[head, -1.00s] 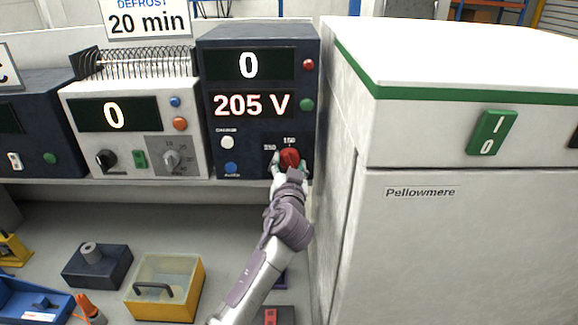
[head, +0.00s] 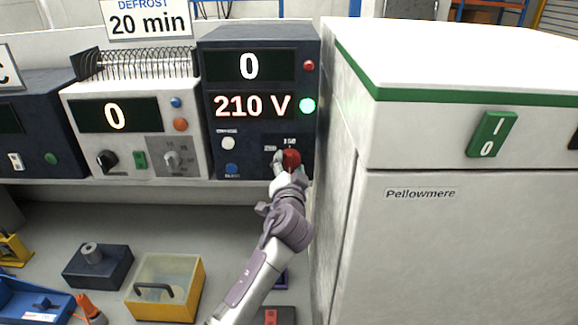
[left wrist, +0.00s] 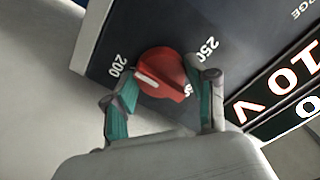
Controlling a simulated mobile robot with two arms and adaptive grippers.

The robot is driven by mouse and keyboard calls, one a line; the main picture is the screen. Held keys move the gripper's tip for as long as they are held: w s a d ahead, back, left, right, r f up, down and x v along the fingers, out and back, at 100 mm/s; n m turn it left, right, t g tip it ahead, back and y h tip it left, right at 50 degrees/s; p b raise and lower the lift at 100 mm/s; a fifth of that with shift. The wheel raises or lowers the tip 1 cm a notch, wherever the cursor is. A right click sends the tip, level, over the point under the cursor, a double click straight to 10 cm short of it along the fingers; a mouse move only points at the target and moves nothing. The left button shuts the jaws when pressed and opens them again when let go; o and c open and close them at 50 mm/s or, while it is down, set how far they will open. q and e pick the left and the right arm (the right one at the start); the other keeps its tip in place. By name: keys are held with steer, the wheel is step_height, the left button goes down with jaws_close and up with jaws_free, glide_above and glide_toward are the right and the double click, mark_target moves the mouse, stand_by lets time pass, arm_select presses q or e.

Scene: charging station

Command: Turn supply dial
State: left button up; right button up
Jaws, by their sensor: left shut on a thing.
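The red supply dial (head: 292,157) is at the lower right of the dark supply unit (head: 213,148). The unit's lower display (head: 252,105) reads 210 V and its upper display (head: 249,66) reads 0. In the left wrist view the red dial (left wrist: 160,72) has a white pointer mark, with scale marks 200 and 250 beside it. My left gripper (left wrist: 163,88) has a teal-padded finger on each side of the dial and is shut on it. In the head view the gripper (head: 284,162) partly hides the scale. My right gripper is not in view.
A green lamp (head: 308,106) is lit on the supply unit. A white cabinet (head: 450,240) stands close on the right. A white unit (head: 130,130) with a coil on top is to the left. A yellow bin (head: 196,285) and a dark block (head: 97,268) sit below.

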arm_select(q)
steer(key=o, duration=1.2)
steer(key=shift+c, duration=0.2)
steer(key=s, duration=1.2)
